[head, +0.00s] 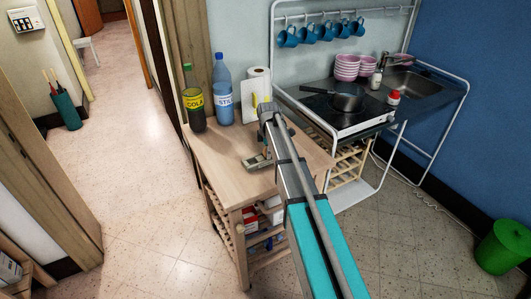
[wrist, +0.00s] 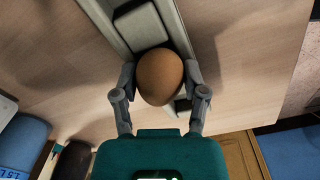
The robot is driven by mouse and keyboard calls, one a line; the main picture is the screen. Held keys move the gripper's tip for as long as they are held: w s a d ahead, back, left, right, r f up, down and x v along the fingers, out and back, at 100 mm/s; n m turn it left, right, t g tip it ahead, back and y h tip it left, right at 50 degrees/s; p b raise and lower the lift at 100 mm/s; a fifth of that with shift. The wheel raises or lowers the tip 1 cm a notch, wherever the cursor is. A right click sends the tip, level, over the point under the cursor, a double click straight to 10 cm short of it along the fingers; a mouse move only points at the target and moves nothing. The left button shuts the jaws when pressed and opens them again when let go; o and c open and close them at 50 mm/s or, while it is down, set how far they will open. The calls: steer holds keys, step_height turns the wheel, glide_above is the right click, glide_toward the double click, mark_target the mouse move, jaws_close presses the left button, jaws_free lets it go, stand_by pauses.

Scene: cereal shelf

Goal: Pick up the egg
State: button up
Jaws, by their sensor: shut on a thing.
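The brown egg (wrist: 160,77) sits between the two grey fingers of my gripper (wrist: 160,72) in the wrist view. The fingers touch it on both sides, so the gripper is shut on the egg. Behind the egg is a long grey object (wrist: 135,22) with a lighter block on it. I cannot tell whether the egg touches it. In the head view my arm reaches over the wooden table (head: 215,165), and the egg does not show there. A small grey object (head: 257,161) lies on the tabletop beside my arm.
A cola bottle (head: 194,108), a blue water bottle (head: 222,98) and a paper roll (head: 258,82) stand at the table's back. To the right are a hob with a pan (head: 347,103), a sink (head: 396,82) and hanging blue mugs (head: 308,34). The table's left front is clear.

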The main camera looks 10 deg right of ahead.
steer(key=shift+r+p, duration=1.25)
steer(key=shift+r, duration=0.1)
steer(key=s+r+p, duration=1)
steer(key=s, duration=0.4)
steer(key=shift+d, duration=0.3)
steer(key=shift+r, duration=0.1)
